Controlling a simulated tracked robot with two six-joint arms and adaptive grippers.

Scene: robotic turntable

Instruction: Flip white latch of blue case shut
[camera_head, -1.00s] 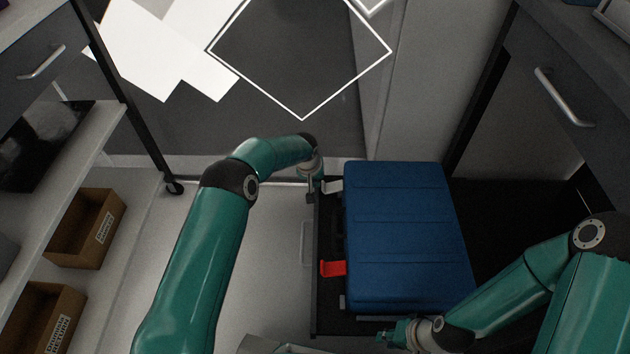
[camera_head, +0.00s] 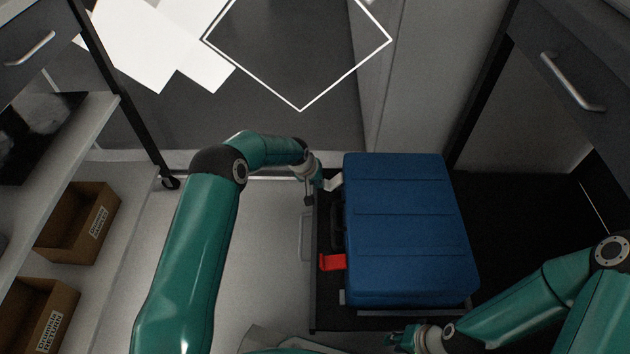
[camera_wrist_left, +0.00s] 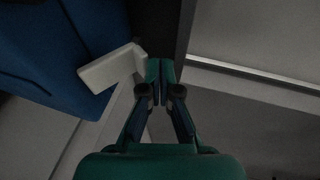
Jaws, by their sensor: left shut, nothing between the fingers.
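The blue case (camera_head: 405,230) lies in a dark open drawer (camera_head: 322,315) at centre right in the head view. Its white latch (camera_head: 334,182) sticks out to the left from the case's upper left edge. A red latch (camera_head: 332,262) sticks out lower on the same edge. My left gripper (camera_head: 313,188) is shut and empty, just left of the white latch. In the left wrist view, the white latch (camera_wrist_left: 108,67) is angled out from the case beside the closed fingertips (camera_wrist_left: 160,70); I cannot tell whether they touch. My right gripper (camera_head: 405,338) is below the case's front edge; its fingers are unclear.
Shelves with cardboard boxes (camera_head: 78,222) stand at the left. A cabinet with a drawer handle (camera_head: 572,85) is at the upper right. Bare floor (camera_head: 265,240) lies between my left arm and the drawer.

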